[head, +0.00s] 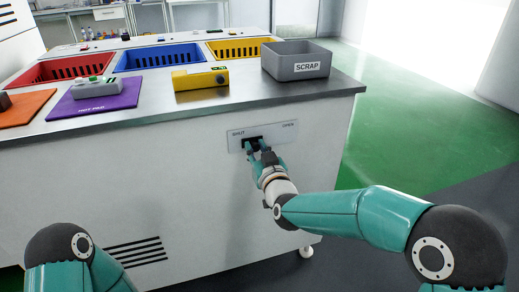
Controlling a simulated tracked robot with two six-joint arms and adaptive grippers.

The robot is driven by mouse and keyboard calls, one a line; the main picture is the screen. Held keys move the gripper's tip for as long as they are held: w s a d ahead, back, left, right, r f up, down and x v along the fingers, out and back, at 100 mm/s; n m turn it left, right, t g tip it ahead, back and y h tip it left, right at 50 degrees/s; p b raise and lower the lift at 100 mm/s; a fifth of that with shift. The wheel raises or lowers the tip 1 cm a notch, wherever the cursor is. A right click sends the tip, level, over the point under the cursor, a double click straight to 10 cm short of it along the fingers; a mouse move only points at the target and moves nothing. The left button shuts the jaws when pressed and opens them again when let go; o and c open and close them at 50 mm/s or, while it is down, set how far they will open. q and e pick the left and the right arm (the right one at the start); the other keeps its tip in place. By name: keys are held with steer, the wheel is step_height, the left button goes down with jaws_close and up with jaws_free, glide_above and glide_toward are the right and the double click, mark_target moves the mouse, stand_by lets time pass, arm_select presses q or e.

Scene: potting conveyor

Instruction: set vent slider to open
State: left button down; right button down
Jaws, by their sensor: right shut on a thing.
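The vent slider plate (277,129) is a pale strip on the front of the white cabinet, marked SHUT at its left end and OPEN at its right. My right gripper (256,146) is at the plate, shut on the dark slider knob (250,142), which is mostly hidden by the fingers. The knob sits left of the plate's middle, under the SHUT end. My left arm shows at the lower left, but its gripper is not in view.
Above, the metal counter holds a grey SCRAP bin (296,67), a yellow device (200,79), a purple mat (96,103) and an orange mat (24,108). Red, blue and yellow bins lie behind. Vent slots (135,251) mark the lower cabinet front. Green floor is clear at right.

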mark_target(279, 136)
steer(key=d+b, duration=0.1)
steer(key=d, duration=0.1)
steer(key=w+d+b, duration=0.1)
steer(key=d, duration=0.1)
steer(key=w+d+b, duration=0.1)
steer(key=d, duration=0.1)
steer(key=shift+d+f, duration=0.1)
steer(key=shift+d, duration=0.15)
steer(key=shift+w+d, duration=0.15)
steer(key=shift+d, duration=0.2)
steer(key=c, duration=1)
jaws_free()
steer(key=shift+d, duration=0.1)
steer(key=shift+o, duration=0.2)
